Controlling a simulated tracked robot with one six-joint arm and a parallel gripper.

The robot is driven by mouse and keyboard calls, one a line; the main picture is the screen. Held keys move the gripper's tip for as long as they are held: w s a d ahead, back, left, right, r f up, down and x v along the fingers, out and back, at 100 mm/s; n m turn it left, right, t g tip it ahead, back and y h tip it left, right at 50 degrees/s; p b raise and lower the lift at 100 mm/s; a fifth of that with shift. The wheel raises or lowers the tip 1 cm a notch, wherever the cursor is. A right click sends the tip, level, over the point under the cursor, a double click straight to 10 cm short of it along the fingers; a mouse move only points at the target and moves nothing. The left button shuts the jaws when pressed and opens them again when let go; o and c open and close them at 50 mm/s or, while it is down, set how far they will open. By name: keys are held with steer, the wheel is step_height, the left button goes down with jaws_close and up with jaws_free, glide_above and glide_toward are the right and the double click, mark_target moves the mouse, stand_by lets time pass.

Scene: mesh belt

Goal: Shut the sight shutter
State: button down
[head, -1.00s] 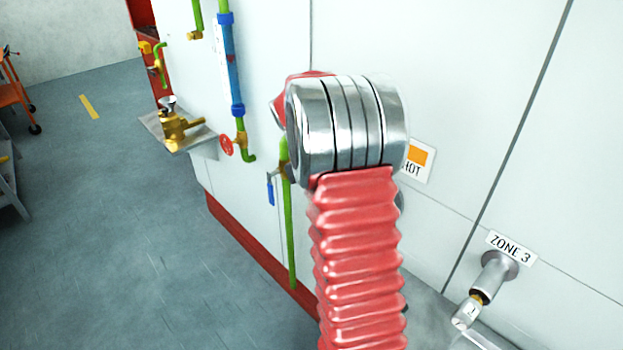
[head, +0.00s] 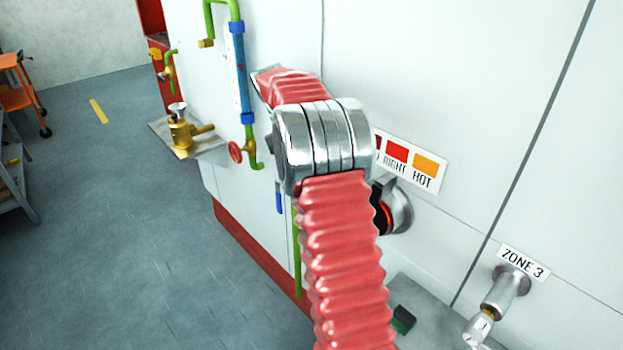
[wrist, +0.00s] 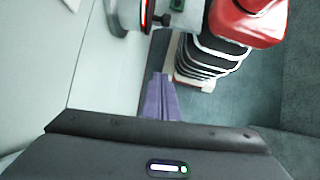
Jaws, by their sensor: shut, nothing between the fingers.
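The sight port (head: 399,207) is a round metal fitting on the pale wall panel, partly hidden behind my arm in the head view. A dark shutter piece (head: 382,189) shows at its left side, and a red glow shows in the opening, so it is at least partly uncovered. The port also shows at the top of the wrist view (wrist: 128,14), cut by the frame edge, with a red glowing strip. My gripper (wrist: 160,82) shows its purple fingers together and empty in the wrist view, apart from the port. In the head view my arm hides the gripper.
A colour plate reading HOT (head: 425,166) sits above the port. A ZONE 3 handle (head: 502,290) projects from the wall at lower right. A glass gauge with green pipes (head: 238,75) and a brass fitting on a shelf (head: 183,135) are at left.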

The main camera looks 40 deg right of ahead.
steer(key=shift+w+r, duration=0.1)
steer(key=shift+r, duration=0.05)
steer(key=s+a+r+t, duration=0.3)
steer(key=s+a, duration=0.1)
steer(key=a, duration=0.4)
steer(key=s+a+r+t, duration=0.3)
steer(key=s+a, duration=0.1)
steer(key=a, duration=0.3)
steer(key=s+a+f+t, duration=0.2)
steer(key=s+a+t, duration=0.1)
steer(key=s+a, duration=0.2)
steer(key=s+a+f+m+t, duration=0.1)
steer(key=s+a+f+t, duration=0.1)
steer(key=s+a, duration=0.4)
steer(key=shift+s+a+t+y, duration=0.15)
steer(key=shift+a+t+y, duration=0.25)
steer(key=shift+t, duration=0.1)
